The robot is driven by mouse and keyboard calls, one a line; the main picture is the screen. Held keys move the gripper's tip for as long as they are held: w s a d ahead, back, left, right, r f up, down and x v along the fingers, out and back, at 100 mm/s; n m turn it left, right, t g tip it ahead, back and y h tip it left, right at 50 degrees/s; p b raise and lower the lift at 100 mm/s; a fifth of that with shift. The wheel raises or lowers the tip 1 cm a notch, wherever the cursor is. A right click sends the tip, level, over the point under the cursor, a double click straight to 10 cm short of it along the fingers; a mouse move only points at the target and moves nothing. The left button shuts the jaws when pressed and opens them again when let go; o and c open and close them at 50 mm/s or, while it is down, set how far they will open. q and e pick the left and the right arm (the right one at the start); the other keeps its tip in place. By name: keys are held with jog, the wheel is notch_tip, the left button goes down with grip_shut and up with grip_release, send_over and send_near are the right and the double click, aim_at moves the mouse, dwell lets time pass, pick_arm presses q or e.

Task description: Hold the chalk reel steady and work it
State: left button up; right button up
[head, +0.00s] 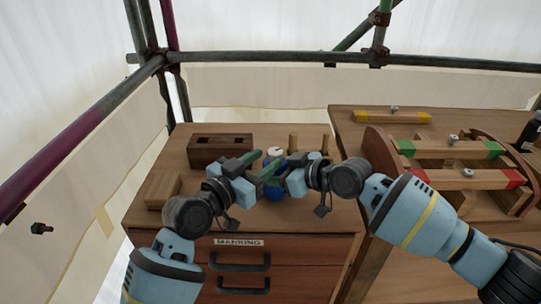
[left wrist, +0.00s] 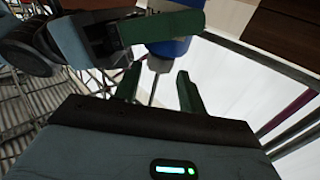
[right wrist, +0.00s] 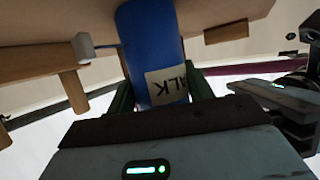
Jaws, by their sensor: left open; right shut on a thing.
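The chalk reel is a blue body (head: 272,192) over the drawer chest top in the head view, with a white round part above it. My right gripper (right wrist: 160,95) is shut on the reel, whose blue side and pale label (right wrist: 166,85) show between its green fingers. My left gripper (left wrist: 159,88) is open close beside the reel. In the left wrist view the reel's blue end (left wrist: 170,47) has a light fitting and a thin rod reaching down between the open fingers. In the head view the grippers hide much of the reel.
A dark slotted wooden block (head: 220,148) and a pale block (head: 162,190) stand on the chest, with wooden pegs (head: 293,142) behind. The right table holds a yellow bar (head: 391,117) and a curved-sided wooden frame (head: 490,165). Scaffold poles (head: 250,57) run behind.

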aim_at(270, 157)
pick_arm(q)
jog(key=shift+x, duration=1.55)
jog(key=shift+c, duration=0.3)
jog(key=c, duration=0.7)
jog(key=shift+o, duration=0.2)
